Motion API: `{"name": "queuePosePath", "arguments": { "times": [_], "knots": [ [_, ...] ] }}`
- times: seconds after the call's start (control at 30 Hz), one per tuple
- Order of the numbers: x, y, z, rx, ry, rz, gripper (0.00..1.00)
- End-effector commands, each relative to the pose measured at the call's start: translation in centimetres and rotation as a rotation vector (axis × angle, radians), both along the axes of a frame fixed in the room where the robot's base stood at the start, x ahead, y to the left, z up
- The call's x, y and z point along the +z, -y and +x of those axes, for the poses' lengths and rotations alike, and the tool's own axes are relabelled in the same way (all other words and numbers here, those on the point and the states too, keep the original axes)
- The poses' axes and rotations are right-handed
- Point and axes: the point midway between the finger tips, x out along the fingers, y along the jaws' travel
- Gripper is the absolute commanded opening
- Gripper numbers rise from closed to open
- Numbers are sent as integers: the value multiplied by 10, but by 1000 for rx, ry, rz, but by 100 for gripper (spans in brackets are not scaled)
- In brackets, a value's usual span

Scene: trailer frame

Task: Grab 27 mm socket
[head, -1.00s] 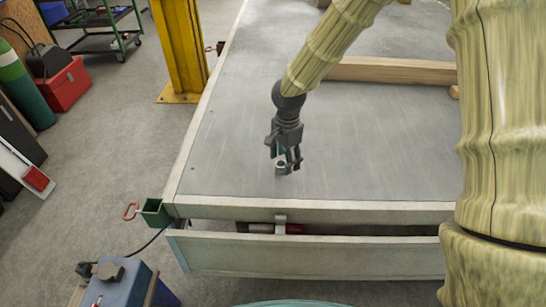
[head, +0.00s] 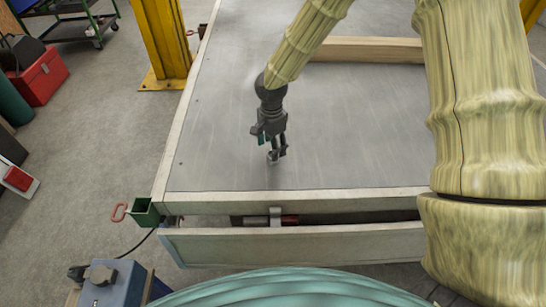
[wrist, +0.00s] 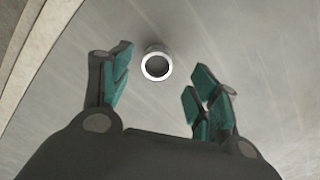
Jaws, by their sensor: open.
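The socket (head: 272,157) is a small metal cylinder standing upright on the grey deck. In the wrist view the socket (wrist: 155,67) shows as a bright ring with a dark hole, seen from above. My gripper (head: 270,148) is just above and beside it, pointing down. In the wrist view my gripper (wrist: 163,80) is open with teal finger pads. The socket lies between the line of the two fingers, toward their tips, closer to the left finger. No contact shows. Size markings are not readable.
The grey trailer deck (head: 345,120) is mostly bare around the socket. A wooden beam (head: 370,49) lies farther back. The pale frame rail (head: 300,201) borders the near edge. A yellow post (head: 160,40) stands at the left, and a green bracket (head: 146,212) sits at the near left corner.

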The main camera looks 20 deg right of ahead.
Motion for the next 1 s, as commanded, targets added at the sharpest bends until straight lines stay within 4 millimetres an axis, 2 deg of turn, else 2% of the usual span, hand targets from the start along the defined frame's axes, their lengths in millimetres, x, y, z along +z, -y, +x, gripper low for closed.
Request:
{"name": "queuePosePath", "arguments": {
  "times": [0.5,0.83,0.87,1.0],
  "knots": [
    [-46,5,-2,-3,0,1,61],
    [-50,5,-2,-2,1,0,61],
    [-50,5,-2,-2,1,0,57],
    [-50,5,-2,-2,1,0,31]
  ]
}}
